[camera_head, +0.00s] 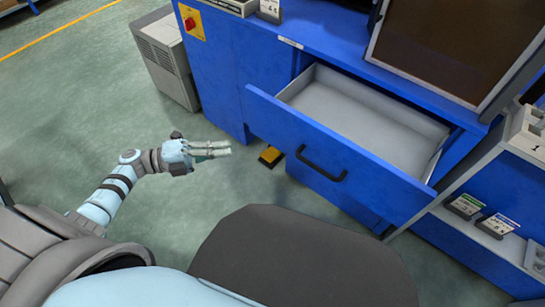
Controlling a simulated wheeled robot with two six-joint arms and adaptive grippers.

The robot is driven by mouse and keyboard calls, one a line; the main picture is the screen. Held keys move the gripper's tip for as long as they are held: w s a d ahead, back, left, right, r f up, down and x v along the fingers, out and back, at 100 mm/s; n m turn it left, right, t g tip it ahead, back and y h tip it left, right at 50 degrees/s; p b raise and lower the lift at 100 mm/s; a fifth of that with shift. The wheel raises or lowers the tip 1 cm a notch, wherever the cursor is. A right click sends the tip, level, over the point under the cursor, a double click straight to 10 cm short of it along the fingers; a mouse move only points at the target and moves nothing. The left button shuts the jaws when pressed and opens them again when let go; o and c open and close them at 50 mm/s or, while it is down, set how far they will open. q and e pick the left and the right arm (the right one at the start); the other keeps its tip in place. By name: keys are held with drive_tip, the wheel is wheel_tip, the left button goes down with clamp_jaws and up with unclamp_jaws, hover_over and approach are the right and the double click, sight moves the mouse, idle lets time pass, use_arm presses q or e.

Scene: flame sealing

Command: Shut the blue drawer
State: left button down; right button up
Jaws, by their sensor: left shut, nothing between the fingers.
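The blue drawer (330,152) is pulled out from the blue workbench, with its front panel facing me and its grey inside (360,115) empty. A dark handle (321,167) sits on its front panel. My left gripper (228,149) is shut and empty, left of the drawer front and apart from it, pointing right over the floor. My right gripper is not in view.
The blue workbench (237,62) stands behind the drawer, with a red button on a yellow plate (190,22). A grey cabinet (165,55) stands left of it. A yellow pedal (271,156) lies on the floor. A shelf with labelled boxes (497,225) is at right. Floor at left is clear.

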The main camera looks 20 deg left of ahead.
use_arm(q)
drive_tip(key=shift+m+g+h, duration=0.3)
drive_tip(key=shift+m+g, duration=0.2)
drive_tip(key=shift+m, duration=0.2)
drive_tip(key=x, duration=0.8)
drive_tip(key=w+x, duration=0.1)
drive_tip(key=x, duration=0.3)
drive_tip(key=shift+w+r+b, duration=0.2)
drive_tip(key=shift+r+b, duration=0.2)
drive_tip(key=shift+w, duration=0.2)
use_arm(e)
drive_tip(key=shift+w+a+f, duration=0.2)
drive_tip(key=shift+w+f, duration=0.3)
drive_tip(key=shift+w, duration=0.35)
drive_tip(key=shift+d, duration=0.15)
